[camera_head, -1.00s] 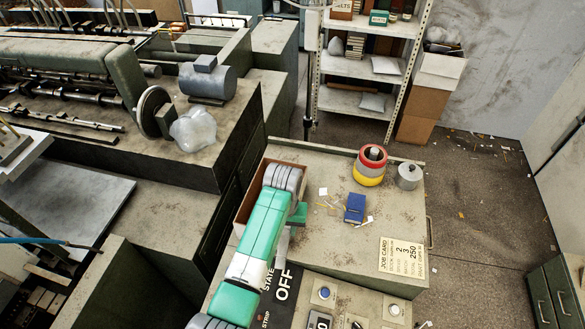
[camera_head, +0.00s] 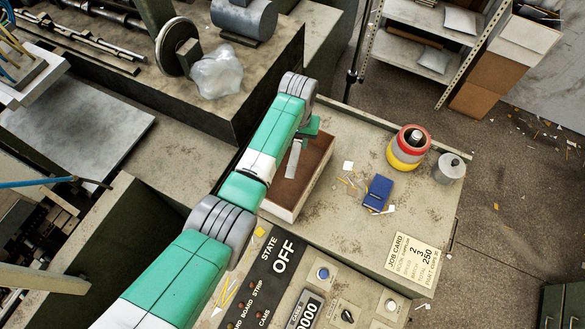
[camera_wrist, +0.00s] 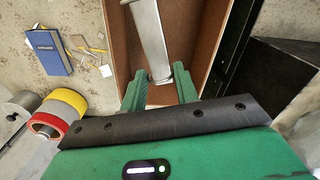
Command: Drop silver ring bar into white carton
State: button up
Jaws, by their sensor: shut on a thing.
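My gripper (camera_head: 306,132) is shut on the silver ring bar (camera_head: 294,158). In the wrist view, the bar's near end lies between the green fingers (camera_wrist: 160,84), and the bar (camera_wrist: 150,38) extends away from them. An open carton (camera_head: 277,211) with a whitish outer wall and brown inside stands on the grey bench top. In the wrist view, its brown walls (camera_wrist: 117,45) surround the bar on both sides. The bar appears over or inside the carton's opening; its exact height is unclear. The bar's far end is cut off in the wrist view.
A control panel (camera_head: 290,270) is in front. Dark machinery (camera_head: 262,100) stands close on the left.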

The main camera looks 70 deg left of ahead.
aim_at(297, 147)
notch_tip(297, 147, down, 4)
jog(key=b, duration=0.2)
jog(key=shift+r+b, duration=0.1)
jog(key=shift+b, duration=0.2)
jog(key=shift+r, duration=0.1)
jog(key=o, duration=1.1)
jog(key=shift+c, duration=0.2)
jog(key=shift+r, duration=0.1)
notch_tip(297, 147, up, 8)
jog(key=shift+f, duration=0.15)
